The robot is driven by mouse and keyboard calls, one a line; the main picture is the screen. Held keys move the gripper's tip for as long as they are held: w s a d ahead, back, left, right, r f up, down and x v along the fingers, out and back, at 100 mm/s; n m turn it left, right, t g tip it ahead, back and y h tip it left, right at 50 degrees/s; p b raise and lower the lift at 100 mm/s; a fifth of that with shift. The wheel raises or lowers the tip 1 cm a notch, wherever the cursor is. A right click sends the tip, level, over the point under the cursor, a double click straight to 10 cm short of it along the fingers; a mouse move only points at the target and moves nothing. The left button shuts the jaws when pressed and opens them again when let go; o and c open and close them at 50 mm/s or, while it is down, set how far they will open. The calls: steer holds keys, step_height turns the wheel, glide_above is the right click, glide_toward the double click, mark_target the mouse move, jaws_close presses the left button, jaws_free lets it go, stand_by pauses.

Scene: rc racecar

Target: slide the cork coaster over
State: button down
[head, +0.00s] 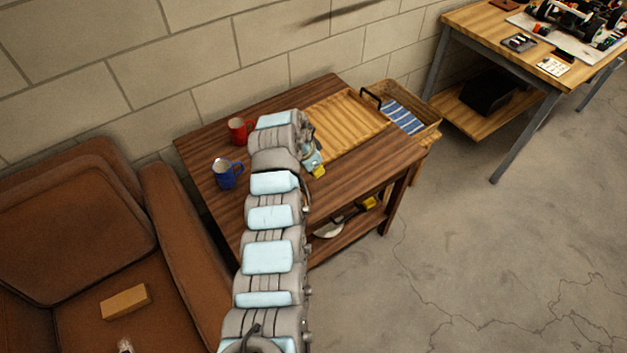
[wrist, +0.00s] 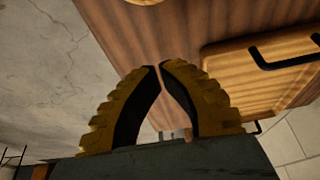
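A tan, round-edged piece (wrist: 145,1) shows at the top edge of the wrist view, on the dark wooden table (wrist: 130,45). It looks like the cork coaster, but most of it is cut off. I cannot make out the coaster in the head view, where my arm covers part of the tabletop. My gripper (wrist: 159,66) has its fingertips almost together, with a thin gap and nothing between them. It points over the table, apart from the tan piece. In the head view my gripper (head: 316,168) shows only in part, low over the table beside the wooden tray.
A slatted wooden tray (head: 345,128) with black handles lies on the table's right part; it also shows in the wrist view (wrist: 255,75). A red mug (head: 238,131) and a blue mug (head: 226,174) stand left of my arm. A brown armchair (head: 180,235) is close on the left.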

steer(key=shift+f, duration=0.15)
glide_above(314, 192)
steer(key=d, duration=0.2)
steer(key=shift+w+a+f+b, duration=0.1)
steer(key=shift+w+f+b, duration=0.15)
steer(key=shift+f, duration=0.85)
steer(key=shift+w+a+f+b, duration=0.1)
steer(key=shift+w+f+b, duration=0.1)
steer(key=shift+f, duration=0.9)
steer(key=shift+b+x, duration=1.9)
steer(key=shift+x, duration=0.6)
steer(key=shift+s+a+r+p, duration=0.2)
steer(key=shift+s+a+p, duration=0.3)
steer(key=shift+a+p, duration=0.45)
steer(key=shift+s+a+f, duration=0.15)
steer(key=shift+s+f, duration=0.05)
steer(key=shift+s+a+p, duration=0.3)
steer(key=shift+s+a, duration=0.1)
steer(key=shift+a, duration=0.15)
